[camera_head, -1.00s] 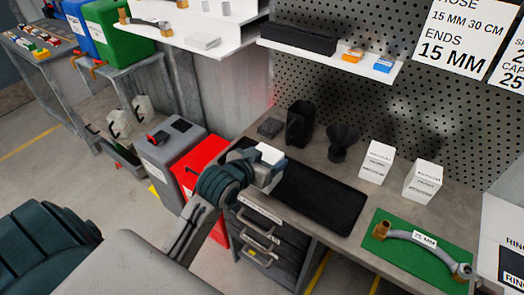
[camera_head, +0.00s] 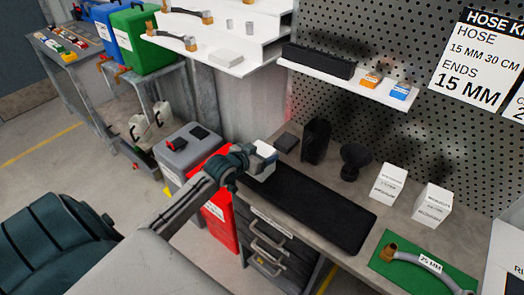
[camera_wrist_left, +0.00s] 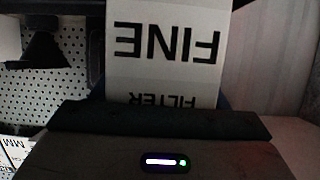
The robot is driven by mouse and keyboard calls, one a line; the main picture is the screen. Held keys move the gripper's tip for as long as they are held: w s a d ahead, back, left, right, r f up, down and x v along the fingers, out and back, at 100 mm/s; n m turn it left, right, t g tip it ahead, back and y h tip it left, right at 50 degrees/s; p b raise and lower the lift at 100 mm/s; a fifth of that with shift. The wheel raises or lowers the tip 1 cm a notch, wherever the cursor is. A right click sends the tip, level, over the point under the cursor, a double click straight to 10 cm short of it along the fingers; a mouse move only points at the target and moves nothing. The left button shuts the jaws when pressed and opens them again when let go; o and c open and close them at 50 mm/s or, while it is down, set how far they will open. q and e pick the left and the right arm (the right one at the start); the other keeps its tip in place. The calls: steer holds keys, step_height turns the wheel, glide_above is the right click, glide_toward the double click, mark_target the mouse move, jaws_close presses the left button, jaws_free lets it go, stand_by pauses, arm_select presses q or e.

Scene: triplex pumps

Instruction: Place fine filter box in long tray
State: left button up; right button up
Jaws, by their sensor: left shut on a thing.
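My left gripper (camera_head: 254,163) is shut on the fine filter box (camera_head: 263,151), a white box at the left end of the workbench. In the left wrist view the box (camera_wrist_left: 165,50) fills the top middle, with "FINE" and "FILTER" upside down on it. The long tray (camera_head: 318,209) is a black, shallow, empty tray on the bench. The box is at the tray's left end; whether it touches the tray I cannot tell. My right gripper is not in view.
Two white boxes (camera_head: 388,184) (camera_head: 432,204) stand right of the tray. A black funnel (camera_head: 354,160) and a black holder (camera_head: 315,141) stand behind it. A green mat (camera_head: 420,262) with a hose lies at the right. Red and grey bins (camera_head: 190,150) stand left of the bench.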

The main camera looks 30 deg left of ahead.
arm_select(q)
steer(key=shift+f, duration=0.15)
steer(key=shift+f, duration=0.1)
steer(key=o, duration=1.2)
steer(key=shift+c, duration=0.2)
steer(key=shift+s, duration=0.3)
steer(key=v, duration=1.1)
steer(key=shift+s+r, duration=0.2)
steer(key=shift+r, duration=0.05)
